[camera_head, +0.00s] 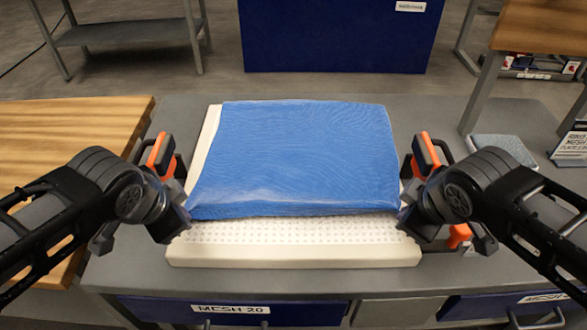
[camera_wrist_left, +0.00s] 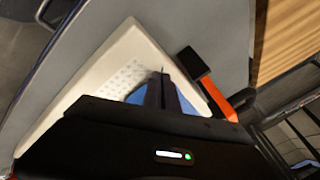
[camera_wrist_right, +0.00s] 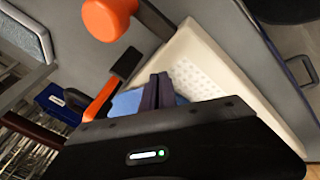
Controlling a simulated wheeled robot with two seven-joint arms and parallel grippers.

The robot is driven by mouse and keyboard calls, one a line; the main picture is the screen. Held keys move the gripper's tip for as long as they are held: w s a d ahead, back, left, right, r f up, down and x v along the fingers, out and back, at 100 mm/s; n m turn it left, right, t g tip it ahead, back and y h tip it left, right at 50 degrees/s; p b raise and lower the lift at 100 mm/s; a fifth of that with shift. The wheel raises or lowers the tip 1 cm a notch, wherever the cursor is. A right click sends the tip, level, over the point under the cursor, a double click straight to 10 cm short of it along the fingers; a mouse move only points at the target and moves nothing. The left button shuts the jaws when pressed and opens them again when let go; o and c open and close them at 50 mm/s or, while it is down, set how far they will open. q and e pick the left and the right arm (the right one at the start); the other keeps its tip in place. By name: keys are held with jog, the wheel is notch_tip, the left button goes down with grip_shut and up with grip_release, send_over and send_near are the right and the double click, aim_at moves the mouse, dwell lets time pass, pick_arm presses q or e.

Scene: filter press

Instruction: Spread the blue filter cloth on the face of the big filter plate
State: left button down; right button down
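The blue filter cloth (camera_head: 300,150) lies over most of the cream filter plate (camera_head: 300,256). A dotted strip of the plate's face is bare along the front, and its left rim also shows. The cloth's near edge runs between my grippers and looks slightly raised. My left gripper (camera_head: 187,212) is at the cloth's front left corner. In the left wrist view its fingers (camera_wrist_left: 165,92) are together with blue cloth at them. My right gripper (camera_head: 402,210) is at the front right corner. In the right wrist view its fingers (camera_wrist_right: 159,92) are together, also at blue cloth.
Orange-and-black clamps stand beside the plate at left (camera_head: 161,155) and right (camera_head: 425,153). An orange knob (camera_head: 459,234) is by the front right corner. A grey-blue pad (camera_head: 503,150) and a sign (camera_head: 570,148) lie on the right. A wooden top (camera_head: 70,135) is at left.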

pick_arm(q)
jog(key=shift+s+f, duration=0.35)
pick_arm(e)
jog(key=shift+s+f, duration=0.3)
jog(key=shift+f, duration=0.05)
pick_arm(q)
jog(key=c, duration=1.3)
grip_release()
pick_arm(e)
jog(key=c, duration=1.3)
grip_release()
pick_arm(q)
jog(key=shift+s+r, duration=0.15)
jog(key=shift+r, duration=0.25)
pick_arm(e)
jog(key=shift+s+r, duration=0.15)
jog(key=shift+r, duration=0.25)
pick_arm(q)
jog(key=v, duration=0.6)
jog(key=s+v, duration=0.1)
jog(key=v, duration=0.3)
jog(key=shift+f, duration=0.25)
pick_arm(e)
jog(key=v, duration=0.6)
jog(key=s+v, duration=0.1)
jog(key=v, duration=0.3)
jog(key=shift+f, duration=0.25)
